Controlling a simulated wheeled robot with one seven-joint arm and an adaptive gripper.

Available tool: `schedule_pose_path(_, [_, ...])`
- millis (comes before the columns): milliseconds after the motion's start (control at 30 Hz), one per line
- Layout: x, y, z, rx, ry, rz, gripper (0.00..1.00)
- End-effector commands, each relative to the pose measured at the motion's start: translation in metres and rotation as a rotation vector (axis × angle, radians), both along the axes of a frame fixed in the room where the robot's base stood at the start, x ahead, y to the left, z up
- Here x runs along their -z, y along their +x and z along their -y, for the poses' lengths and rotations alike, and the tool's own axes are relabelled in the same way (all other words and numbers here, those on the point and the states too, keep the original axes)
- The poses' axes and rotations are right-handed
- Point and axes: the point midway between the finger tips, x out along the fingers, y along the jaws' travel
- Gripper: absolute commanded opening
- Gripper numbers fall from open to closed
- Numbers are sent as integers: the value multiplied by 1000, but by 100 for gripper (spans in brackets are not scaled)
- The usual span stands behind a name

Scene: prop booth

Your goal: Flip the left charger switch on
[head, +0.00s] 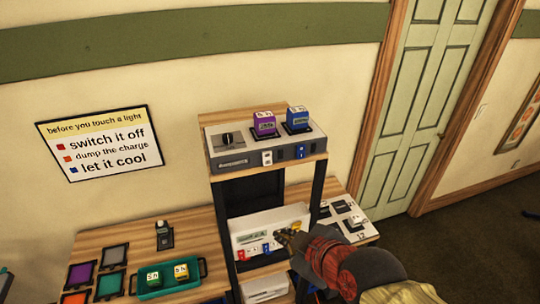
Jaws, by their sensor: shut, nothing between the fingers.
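A grey charger-like unit (240,162) sits on the top shelf, holding a purple block (264,123) and a blue block (297,118). Its front has a white switch-like part (267,157) on the left and a blue one (300,151) on the right, with dark slots beside them. Their on or off state is too small to tell. My gripper (281,236) is shut and empty, lower down, in front of a white box (252,228) on the middle shelf. It hides part of that box's front; I cannot tell whether it touches it.
The white box has small red and blue parts on its front. A teal tray (140,292) with green and yellow blocks stands on the left table, beside coloured square pads (80,275). White panels (352,224) lie on the right surface. A wall sign hangs left.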

Motion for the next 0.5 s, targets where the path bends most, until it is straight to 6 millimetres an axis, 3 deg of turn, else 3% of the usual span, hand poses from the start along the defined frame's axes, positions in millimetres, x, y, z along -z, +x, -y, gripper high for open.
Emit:
schedule_pose_path(100, [-23, 16, -4, -95, -103, 141, 0])
schedule_pose_path(500, [-75, 56, 9, -279, -532, 544, 0])
